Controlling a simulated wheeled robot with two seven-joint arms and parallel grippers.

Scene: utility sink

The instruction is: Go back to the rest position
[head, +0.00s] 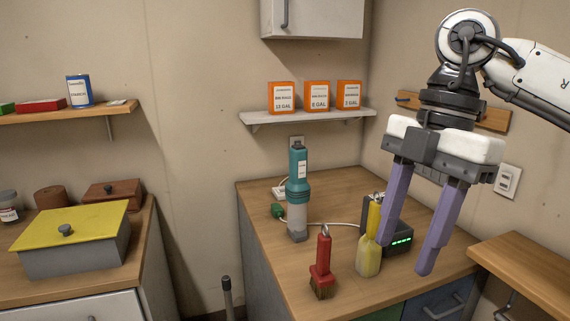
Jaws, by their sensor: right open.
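My right gripper (407,257) hangs from the upper right with its two purple fingers pointing down and apart. It is open, and nothing shows between the fingers. It is in front of the right part of the wooden counter (258,215), and its left finger partly covers a black charger box with green lights (401,240) and the edge of a yellow bottle (369,256). My left gripper is not in view.
A teal lantern (298,185) and a red-handled brush (322,268) stand on the counter. A shelf (345,114) above holds orange boxes (317,95). A yellow-lidded box (75,240) is on the left counter. Free air lies left of the gripper.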

